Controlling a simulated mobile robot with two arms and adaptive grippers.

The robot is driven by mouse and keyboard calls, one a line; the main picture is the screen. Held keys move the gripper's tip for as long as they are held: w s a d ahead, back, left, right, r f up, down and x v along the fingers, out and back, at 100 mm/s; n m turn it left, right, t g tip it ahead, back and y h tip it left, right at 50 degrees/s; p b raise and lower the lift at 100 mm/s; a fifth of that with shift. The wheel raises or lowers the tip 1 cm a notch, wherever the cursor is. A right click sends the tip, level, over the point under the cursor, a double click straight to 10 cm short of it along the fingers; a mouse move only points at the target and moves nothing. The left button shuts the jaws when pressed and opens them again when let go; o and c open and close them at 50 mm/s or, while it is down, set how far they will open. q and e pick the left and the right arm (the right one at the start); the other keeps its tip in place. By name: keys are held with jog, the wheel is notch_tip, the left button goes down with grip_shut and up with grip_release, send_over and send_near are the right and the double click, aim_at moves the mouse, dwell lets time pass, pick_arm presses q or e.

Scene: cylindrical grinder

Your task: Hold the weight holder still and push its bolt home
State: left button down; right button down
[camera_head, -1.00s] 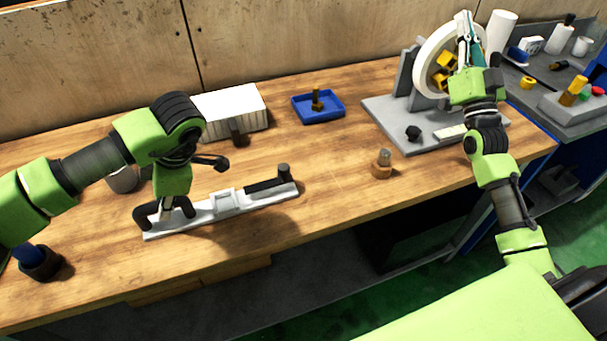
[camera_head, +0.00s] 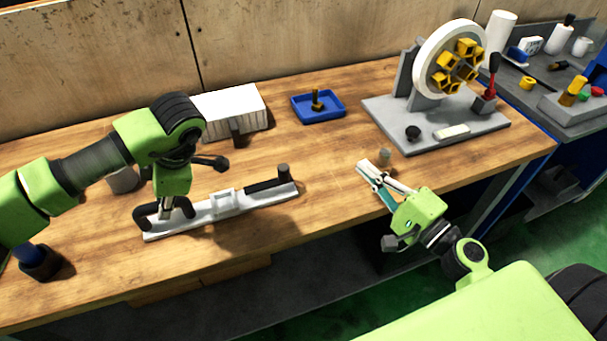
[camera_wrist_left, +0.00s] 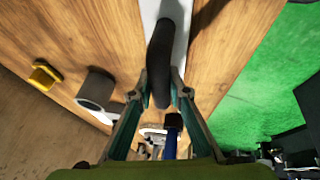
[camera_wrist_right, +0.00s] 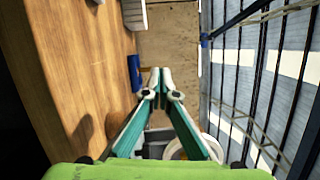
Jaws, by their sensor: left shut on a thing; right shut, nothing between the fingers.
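The weight holder (camera_head: 226,203) is a long grey bar lying on the bench, with a dark curved handle at its left end, a raised grey block in its middle and a black bolt (camera_head: 267,184) with an upright knob at its right end. My left gripper (camera_head: 163,210) is shut on the dark handle (camera_wrist_left: 158,65), which runs between its fingertips in the left wrist view. My right gripper (camera_head: 364,166) is shut and empty, above the bench's front edge, to the right of the bolt and apart from it. Its fingertips meet in the right wrist view (camera_wrist_right: 160,72).
A small peg (camera_head: 384,156) shows partly behind my right gripper. A blue tray (camera_head: 333,115) with a brass piece and a white ribbed box (camera_head: 245,109) stand behind the holder. A wheel stand (camera_head: 440,145) is at the right. Bench between bolt and right gripper is clear.

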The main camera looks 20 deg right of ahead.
jog(key=s+a+f+n+g+y, duration=0.2)
jog(key=s+a+f+n+y, duration=0.1)
jog(key=n, duration=0.1)
jog(key=shift+s+a+f+y, duration=0.15)
jog(key=shift+s+a+y, duration=0.05)
jog(key=shift+y, duration=0.2)
jog(key=shift+n, duration=0.3)
jog(key=x, duration=1)
jog(key=shift+w+a+f, duration=0.1)
jog(key=shift+w+a, duration=0.05)
jog(key=shift+a, duration=0.45)
jog(key=shift+w+a, duration=0.2)
jog(key=shift+a, duration=0.4)
jog(key=shift+w+a, duration=0.2)
jog(key=shift+a, duration=0.6)
